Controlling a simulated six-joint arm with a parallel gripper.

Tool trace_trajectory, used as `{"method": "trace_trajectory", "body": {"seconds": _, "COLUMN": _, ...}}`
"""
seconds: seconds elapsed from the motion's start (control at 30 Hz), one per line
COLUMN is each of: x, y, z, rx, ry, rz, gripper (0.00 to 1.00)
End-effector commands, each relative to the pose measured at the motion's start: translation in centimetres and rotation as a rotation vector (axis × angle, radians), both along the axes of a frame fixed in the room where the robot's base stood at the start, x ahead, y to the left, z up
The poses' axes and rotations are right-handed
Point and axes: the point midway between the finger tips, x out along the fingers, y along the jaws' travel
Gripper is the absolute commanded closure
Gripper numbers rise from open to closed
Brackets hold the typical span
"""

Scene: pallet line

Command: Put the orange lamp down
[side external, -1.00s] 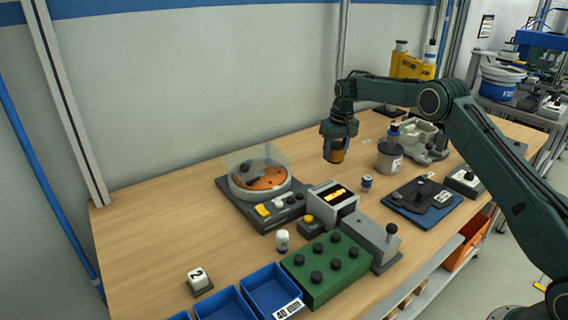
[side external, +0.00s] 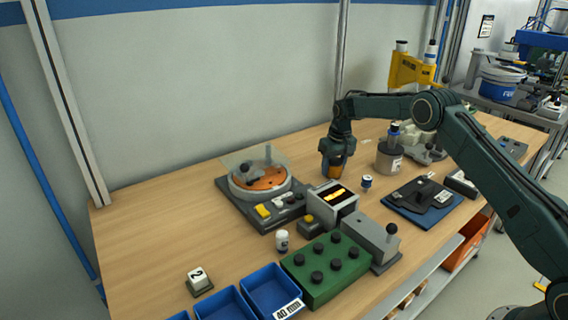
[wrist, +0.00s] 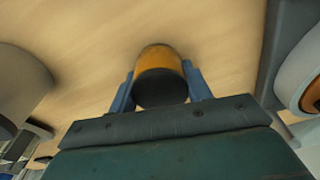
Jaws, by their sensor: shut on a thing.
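The orange lamp (side external: 335,171) is a short cylinder with a dark end. It is in my gripper (side external: 337,160), low over the wooden table (side external: 235,245) in the side view. In the wrist view the lamp (wrist: 160,68) sits between the two blue fingers of my gripper (wrist: 160,90), which are shut on it from both sides. Its dark end faces the camera. I cannot tell whether its far end touches the table.
A turntable device with an orange disc (side external: 262,184) stands to the left. A grey pot (side external: 389,158) is to the right, and a small white-and-blue bottle (side external: 366,183) is nearer the front. A grey box with a yellow display (side external: 334,197) is in front. Bare wood surrounds the lamp.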

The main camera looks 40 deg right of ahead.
Motion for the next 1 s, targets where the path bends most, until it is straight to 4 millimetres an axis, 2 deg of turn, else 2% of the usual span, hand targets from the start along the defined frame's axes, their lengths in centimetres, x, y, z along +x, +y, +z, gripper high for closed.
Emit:
{"method": "trace_trajectory", "body": {"seconds": 0.03, "x": 0.0, "y": 0.0, "z": -0.2, "rx": 0.0, "ry": 0.001, "rz": 0.0, "gripper": 0.75}}
{"method": "trace_trajectory", "body": {"seconds": 0.07, "x": 0.0, "y": 0.0, "z": -0.2, "rx": 0.0, "ry": 0.001, "rz": 0.0, "gripper": 0.47}}
{"method": "trace_trajectory", "body": {"seconds": 0.17, "x": 0.0, "y": 0.0, "z": -0.2, "rx": 0.0, "ry": 0.001, "rz": 0.0, "gripper": 0.29}}
{"method": "trace_trajectory", "body": {"seconds": 0.47, "x": 0.0, "y": 0.0, "z": -0.1, "rx": 0.0, "ry": 0.0, "rz": 0.0, "gripper": 0.29}}
{"method": "trace_trajectory", "body": {"seconds": 0.67, "x": 0.0, "y": 0.0, "z": 0.7, "rx": 0.0, "ry": -0.001, "rz": 0.0, "gripper": 0.29}}
{"method": "trace_trajectory", "body": {"seconds": 0.87, "x": -0.3, "y": 0.1, "z": 2.8, "rx": 0.0, "ry": -0.002, "rz": 0.0, "gripper": 0.29}}
{"method": "trace_trajectory", "body": {"seconds": 1.0, "x": -0.5, "y": 0.1, "z": 5.0, "rx": 0.0, "ry": -0.002, "rz": 0.0, "gripper": 0.29}}
